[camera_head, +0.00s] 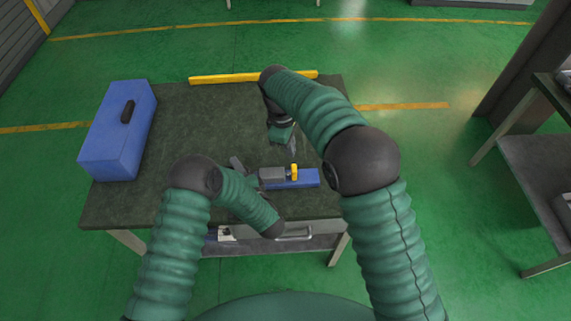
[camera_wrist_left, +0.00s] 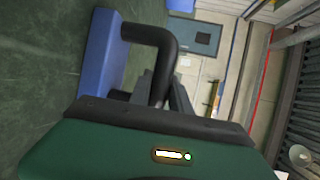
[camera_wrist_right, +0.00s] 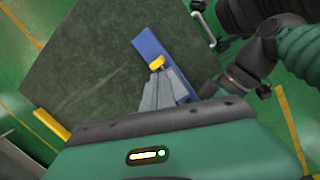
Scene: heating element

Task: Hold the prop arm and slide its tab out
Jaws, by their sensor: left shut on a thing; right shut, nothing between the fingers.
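A long blue block (camera_head: 305,178) lies near the front edge of the dark table, with a yellow tab (camera_head: 294,172) standing up from it. I cannot tell for certain which piece is the prop arm. My left gripper (camera_head: 254,180) is at the block's left end. In the left wrist view its fingers are shut on a black bent handle (camera_wrist_left: 150,35) joined to a blue body (camera_wrist_left: 98,50). My right gripper (camera_head: 293,150) is shut and empty just behind the yellow tab. In the right wrist view its fingertips end beside the tab (camera_wrist_right: 157,62); I cannot tell whether they touch.
A blue toolbox (camera_head: 115,140) with a dark handle stands at the table's left. A yellow bar (camera_head: 225,78) lies along the back edge. The table (camera_head: 200,125) between them is clear. A drawer with a metal handle (camera_head: 293,237) is at the front.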

